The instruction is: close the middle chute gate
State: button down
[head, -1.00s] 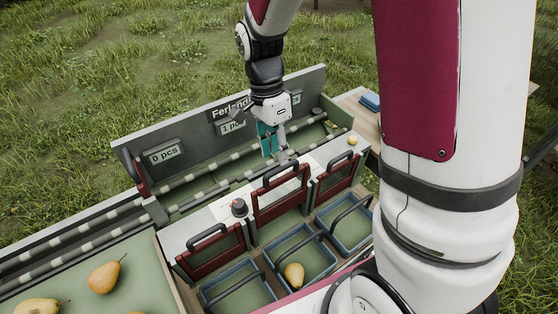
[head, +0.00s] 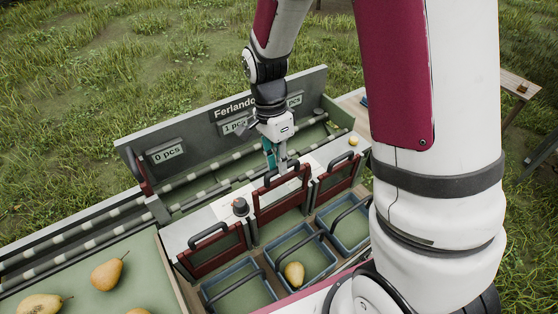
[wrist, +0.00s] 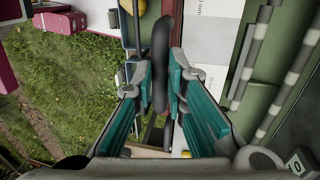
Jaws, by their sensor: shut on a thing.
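The middle chute gate (head: 275,210) is a dark red panel with a black bar handle (head: 292,170). It stands higher than the gates on either side. My gripper (head: 274,170), with teal fingers, points down at the left part of this handle. In the wrist view the dark handle (wrist: 160,60) runs between the two fingers, and my gripper (wrist: 162,85) is shut on it. The fingers partly hide the handle in the head view.
The left gate (head: 212,257) and right gate (head: 336,180) flank it. Blue baskets stand in front, and the middle basket (head: 326,262) holds a pear (head: 294,274). A dark round knob (head: 240,206) stands left of the middle gate. A sign board (head: 200,125) rises behind.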

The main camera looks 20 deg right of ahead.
aim_at(279, 190)
notch_tip(279, 190, down, 10)
jog(key=b, duration=0.2)
jog(key=shift+w+r+b, duration=0.1)
jog(key=shift+r+b, duration=0.1)
jog(key=shift+b, duration=0.2)
jog(key=shift+f, duration=0.25)
jog(key=c, duration=1.6)
grip_release()
notch_tip(279, 190, up, 12)
jog(key=w, duration=0.2)
jog(key=shift+a, duration=0.25)
jog(key=shift+w+f, duration=0.1)
